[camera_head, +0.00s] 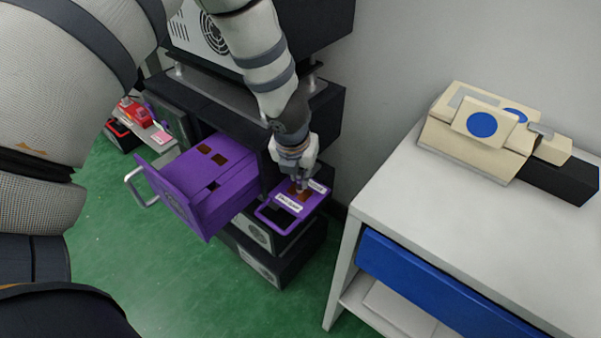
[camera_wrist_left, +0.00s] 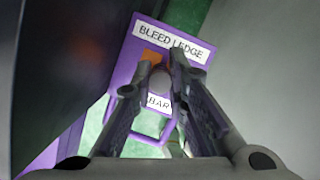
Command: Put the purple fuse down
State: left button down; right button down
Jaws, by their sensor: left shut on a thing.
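My left gripper (camera_head: 299,186) points down over a purple ledge (camera_head: 318,203) that sticks out from the dark cabinet. In the left wrist view its two fingers (camera_wrist_left: 160,88) are closed around a small rounded thing (camera_wrist_left: 158,80), likely the fuse, which looks pinkish brown at its visible end. The fingers hide most of it, and I cannot tell whether it touches the ledge. The ledge has an orange-brown patch (camera_wrist_left: 151,57), a label reading "BLEED LEDGE" (camera_wrist_left: 170,42), a partly hidden label ending in "BAR" (camera_wrist_left: 158,102), and a purple loop at its front. My right gripper is out of view.
An open purple drawer (camera_head: 215,195) with brown patches on top and a metal handle (camera_head: 136,188) juts out left of the ledge. A white table (camera_head: 420,210) stands to the right, bearing a cream device (camera_head: 480,130). Green floor (camera_head: 140,255) is clear in front.

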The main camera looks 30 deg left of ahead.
pick_arm(q)
jog(key=shift+f, duration=0.15)
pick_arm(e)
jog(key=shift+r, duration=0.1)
pick_arm(q)
jog(key=c, duration=1.6)
grip_release()
